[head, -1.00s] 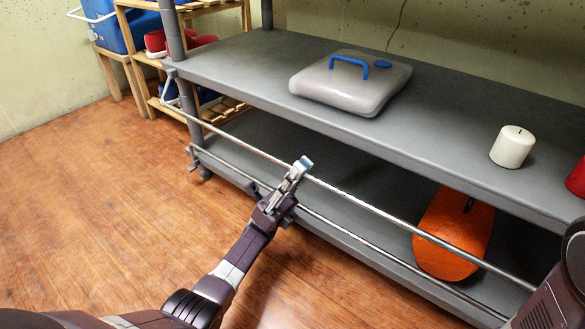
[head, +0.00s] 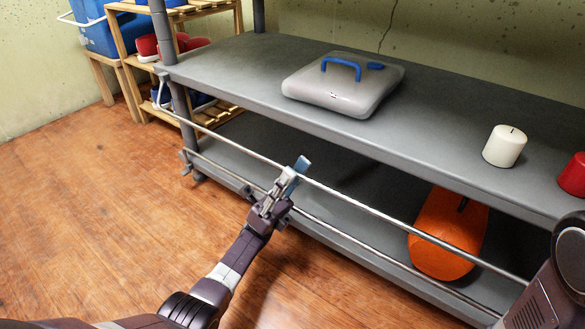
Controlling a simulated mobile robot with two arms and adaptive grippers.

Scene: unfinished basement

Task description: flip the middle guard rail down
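The upper of two thin metal guard rails (head: 400,221) runs along the front of the grey shelf unit, slanting from upper left to lower right just below the upper board. It bends up to a bracket at its left end, by the post. I take it for the middle guard rail. My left gripper (head: 295,176) is at this rail, left of its middle. Its fingers look slightly apart, with a bluish fingertip reaching past the rail; contact is hard to tell. The lower rail (head: 345,235) runs along the lower board. My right gripper is out of view; part of my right arm shows at lower right.
On the upper board (head: 230,75) are a grey lidded box (head: 335,95) with a blue handle, a white candle (head: 504,147) and a red candle (head: 574,174). An orange object (head: 445,232) stands on the lower board. A wooden rack (head: 130,50) is at back left. The wooden floor (head: 90,215) is clear.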

